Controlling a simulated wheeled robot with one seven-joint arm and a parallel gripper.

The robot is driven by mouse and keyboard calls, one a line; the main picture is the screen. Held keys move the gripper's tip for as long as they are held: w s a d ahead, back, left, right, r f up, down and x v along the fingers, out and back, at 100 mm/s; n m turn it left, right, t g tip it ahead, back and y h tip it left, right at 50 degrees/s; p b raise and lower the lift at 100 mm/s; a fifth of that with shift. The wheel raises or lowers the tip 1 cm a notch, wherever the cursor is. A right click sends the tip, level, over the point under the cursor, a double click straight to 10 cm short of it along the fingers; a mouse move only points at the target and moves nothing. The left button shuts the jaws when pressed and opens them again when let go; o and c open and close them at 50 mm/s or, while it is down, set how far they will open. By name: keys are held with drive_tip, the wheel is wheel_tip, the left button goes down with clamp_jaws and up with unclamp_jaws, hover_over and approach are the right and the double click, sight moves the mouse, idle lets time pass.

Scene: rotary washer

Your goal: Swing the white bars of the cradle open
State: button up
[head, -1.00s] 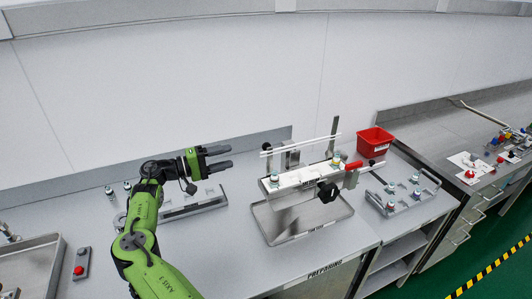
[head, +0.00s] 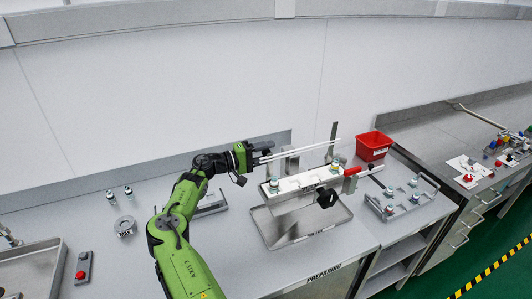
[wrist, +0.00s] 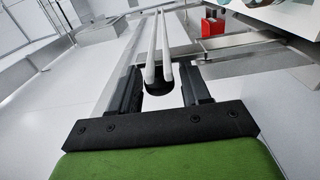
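The cradle (head: 303,180) stands over a metal tray on the bench, with its two thin white bars (head: 310,147) lying across it above its back edge. In the wrist view, the bars (wrist: 157,50) run side by side away from me, and their near ends lie at a dark end piece (wrist: 158,86) between my fingers. My gripper (head: 268,154) is at the left end of the bars. In the wrist view, my gripper (wrist: 160,88) is open, with one black finger on each side of the bar ends. Gaps show on both sides. The head view does not show contact clearly.
The metal tray (head: 334,228) lies under the cradle. A red bin (head: 374,144) and an upright grey post (head: 332,140) stand behind and right. A red handle (head: 352,171) and black knob (head: 327,195) stick out of the cradle. A rack (head: 410,207) stands right.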

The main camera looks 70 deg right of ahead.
clamp_jaws()
drive_tip(key=shift+f+b, duration=0.1)
drive_tip(key=shift+b, duration=0.2)
drive_tip(key=shift+s+a+m+b, duration=0.15)
drive_tip(key=shift+m+b, duration=0.35)
drive_tip(key=shift+o, duration=1.1)
unclamp_jaws()
drive_tip(key=shift+r, duration=0.2)
drive_tip(key=v, duration=1.5)
drive_tip(key=shift+w+a+b, duration=0.3)
drive_tip(key=shift+b, duration=0.1)
